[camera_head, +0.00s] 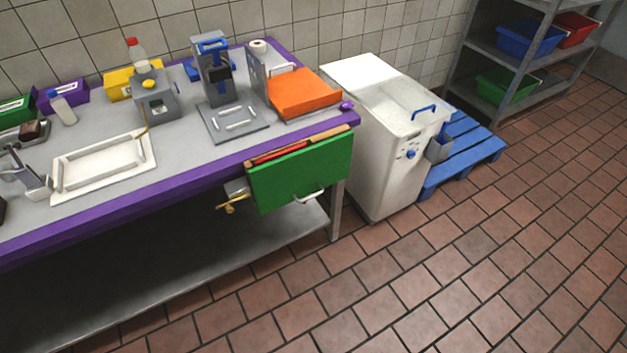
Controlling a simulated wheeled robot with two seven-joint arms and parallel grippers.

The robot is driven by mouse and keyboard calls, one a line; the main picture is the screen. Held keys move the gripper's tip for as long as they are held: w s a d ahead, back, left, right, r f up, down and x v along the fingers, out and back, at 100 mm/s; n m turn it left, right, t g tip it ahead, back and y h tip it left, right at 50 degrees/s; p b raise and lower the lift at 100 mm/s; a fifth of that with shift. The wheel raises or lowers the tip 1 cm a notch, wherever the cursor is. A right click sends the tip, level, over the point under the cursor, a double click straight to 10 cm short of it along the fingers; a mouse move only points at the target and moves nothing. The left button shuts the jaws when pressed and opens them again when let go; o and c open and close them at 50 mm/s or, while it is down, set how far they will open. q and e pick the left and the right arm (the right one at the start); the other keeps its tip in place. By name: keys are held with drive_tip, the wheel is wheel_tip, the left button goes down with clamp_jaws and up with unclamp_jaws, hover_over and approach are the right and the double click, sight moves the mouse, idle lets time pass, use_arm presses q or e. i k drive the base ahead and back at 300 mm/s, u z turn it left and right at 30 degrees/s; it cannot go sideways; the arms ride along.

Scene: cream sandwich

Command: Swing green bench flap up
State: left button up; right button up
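The green bench flap (300,172) is at the front right end of the purple-edged bench (190,180). It hangs down, with its face outward and its top edge near the bench's front edge. A pale handle (309,196) sits low on the flap. A strip of red and tan shows along the flap's top edge. A brass-coloured fitting (232,204) on a grey bracket sticks out left of the flap, below the bench top. I cannot make out either of my grippers in this view.
An orange board (305,94), a grey stand (214,75) and a white tray (104,166) are on the bench top. A white chest (380,150) stands just right of the flap, with a blue pallet (462,150) beyond. The tiled floor in front is clear.

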sight(280, 182)
drive_tip(key=z, duration=1.9)
drive_tip(key=i, duration=0.5)
drive_tip(key=u, duration=3.35)
